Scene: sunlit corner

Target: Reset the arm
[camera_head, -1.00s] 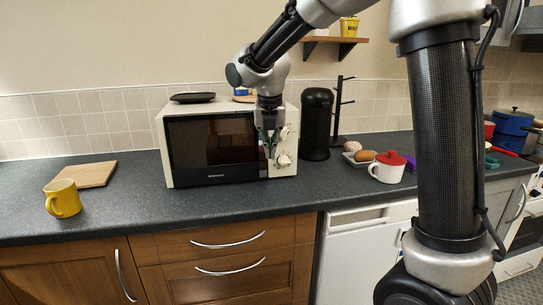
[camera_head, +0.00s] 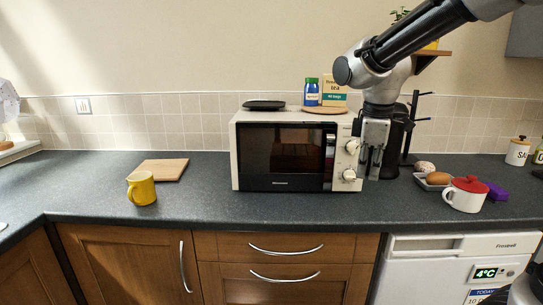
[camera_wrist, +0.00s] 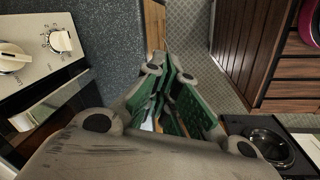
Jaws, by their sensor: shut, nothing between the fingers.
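My gripper (camera_head: 372,163) hangs pointing down in front of the right side of the microwave (camera_head: 284,183), beside its two knobs, in the head view. In the wrist view my gripper (camera_wrist: 168,108) shows green-lined fingers brought together with nothing between them. The microwave is cream with a dark door that looks shut. Its knobs and panel (camera_wrist: 28,62) show at the left of the wrist view. I cannot tell whether the gripper touches the microwave.
A yellow mug (camera_head: 142,190) and a wooden board (camera_head: 163,169) lie left on the dark counter (camera_head: 100,185). A white pot with red lid (camera_head: 465,195) and a tray of food (camera_head: 431,183) stand right. Counter is clear between mug and microwave.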

